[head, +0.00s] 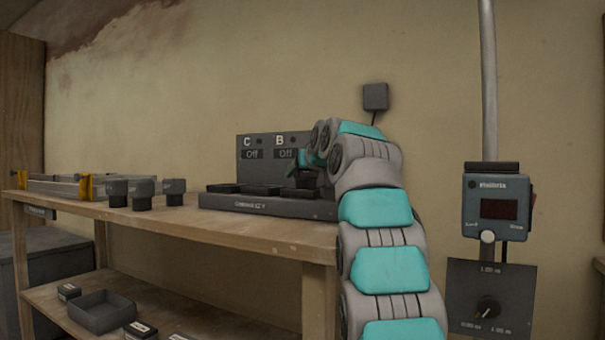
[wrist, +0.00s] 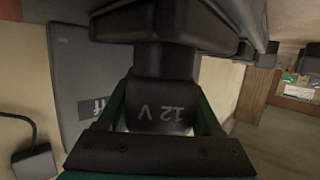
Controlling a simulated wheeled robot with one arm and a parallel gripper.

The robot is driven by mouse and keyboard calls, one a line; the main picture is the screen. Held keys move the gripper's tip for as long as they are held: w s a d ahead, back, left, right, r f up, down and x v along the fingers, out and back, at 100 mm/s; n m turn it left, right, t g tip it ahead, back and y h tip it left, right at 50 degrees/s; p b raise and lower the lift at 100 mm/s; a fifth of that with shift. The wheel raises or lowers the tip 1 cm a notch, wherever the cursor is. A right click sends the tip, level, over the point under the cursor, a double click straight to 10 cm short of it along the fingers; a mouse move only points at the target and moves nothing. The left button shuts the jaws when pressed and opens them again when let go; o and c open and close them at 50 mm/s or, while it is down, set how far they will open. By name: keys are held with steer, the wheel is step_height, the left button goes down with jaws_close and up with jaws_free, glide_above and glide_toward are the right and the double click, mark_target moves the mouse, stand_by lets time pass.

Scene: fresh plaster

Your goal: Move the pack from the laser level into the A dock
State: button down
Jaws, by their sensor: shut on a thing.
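The pack (wrist: 162,108), a dark block marked "12 V", is held between the teal fingers of my gripper (wrist: 160,90) in the wrist view. Its far end meets a dark part of the charger (wrist: 215,20); I cannot tell whether it is fully seated. In the head view, my gripper (head: 302,172) is at the right part of the charger (head: 265,207) on the bench. The charger's back panel shows C and B, each reading "Off". The A dock is hidden behind my arm. A grey device (head: 496,210) with a dark display on a pole, apparently the laser level, stands right.
Several dark blocks (head: 143,192) and a yellow-ended tool (head: 85,186) lie left on the wooden bench (head: 215,227). A tray (head: 101,312) and small boxes are on the lower shelf. A wall box (head: 375,96) with a cable is behind my arm. A dial panel (head: 490,300) is at right.

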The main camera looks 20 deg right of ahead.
mark_target(308, 179)
steer(key=shift+f, duration=0.25)
steer(key=shift+c, duration=1.6)
jaws_free()
steer(key=shift+b+v, duration=0.85)
steer(key=shift+v, duration=1.55)
steer(key=v, duration=0.6)
steer(key=shift+b, duration=0.45)
steer(key=shift+r, duration=0.1)
